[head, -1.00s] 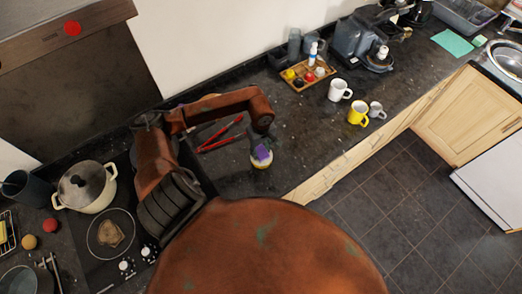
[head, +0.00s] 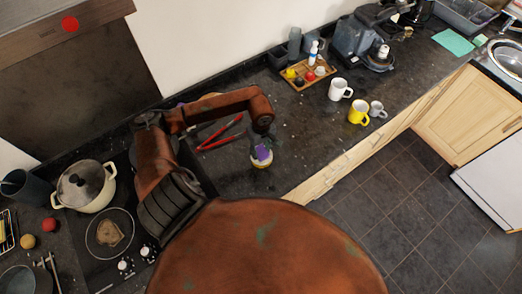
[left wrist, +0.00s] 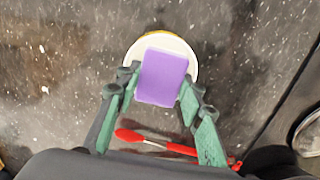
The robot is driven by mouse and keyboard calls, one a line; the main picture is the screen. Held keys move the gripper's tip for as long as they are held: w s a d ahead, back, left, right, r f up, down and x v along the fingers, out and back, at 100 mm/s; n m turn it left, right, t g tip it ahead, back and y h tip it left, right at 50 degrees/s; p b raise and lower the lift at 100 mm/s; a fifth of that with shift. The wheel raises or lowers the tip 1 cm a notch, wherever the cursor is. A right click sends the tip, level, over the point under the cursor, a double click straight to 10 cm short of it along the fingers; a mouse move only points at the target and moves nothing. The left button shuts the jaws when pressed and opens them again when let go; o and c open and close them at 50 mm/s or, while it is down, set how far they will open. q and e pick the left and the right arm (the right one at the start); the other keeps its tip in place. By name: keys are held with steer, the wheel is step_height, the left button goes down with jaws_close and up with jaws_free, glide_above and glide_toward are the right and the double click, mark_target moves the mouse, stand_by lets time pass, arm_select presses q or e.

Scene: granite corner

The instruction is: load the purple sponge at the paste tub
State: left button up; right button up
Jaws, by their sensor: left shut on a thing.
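The purple sponge (left wrist: 162,77) is between the green-padded fingers of my left gripper (left wrist: 153,95), which is shut on it. In the head view the sponge (head: 262,154) shows below the end of my left arm. The paste tub (left wrist: 183,45), round with a pale top and a yellow edge, is directly behind the sponge in the left wrist view. Most of its top is hidden by the sponge. In the head view the tub (head: 262,164) shows just under the sponge. I cannot tell whether the sponge touches the paste. My right gripper is not in view.
Red-handled tongs (head: 220,137) lie on the dark counter beside the tub. A white mug (head: 338,90) and a yellow mug (head: 357,112) stand to the right. A wooden tray (head: 306,76) with small containers is behind. A pot (head: 85,187) stands at left. Counter right of the tub is clear.

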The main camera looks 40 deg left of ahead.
mark_target(262, 151)
arm_select(q)
steer(key=shift+f, duration=0.15)
stand_by(0.5)
steer(key=shift+s+f+b, duration=0.15)
steer(key=shift+b, duration=0.25)
stand_by(0.8)
step_height(262, 151, up, 2)
steer(key=shift+p, duration=0.4)
steer(key=shift+r+p, duration=0.85)
steer(key=shift+r, duration=1.85)
steer(key=shift+w+d, duration=0.1)
steer(key=shift+w, duration=0.1)
steer(key=w+d+m+b, duration=0.2)
steer(key=d+m+b, duration=0.8)
steer(key=d+m, duration=0.3)
steer(key=shift+f+m, duration=0.2)
steer(key=shift+m, duration=0.3)
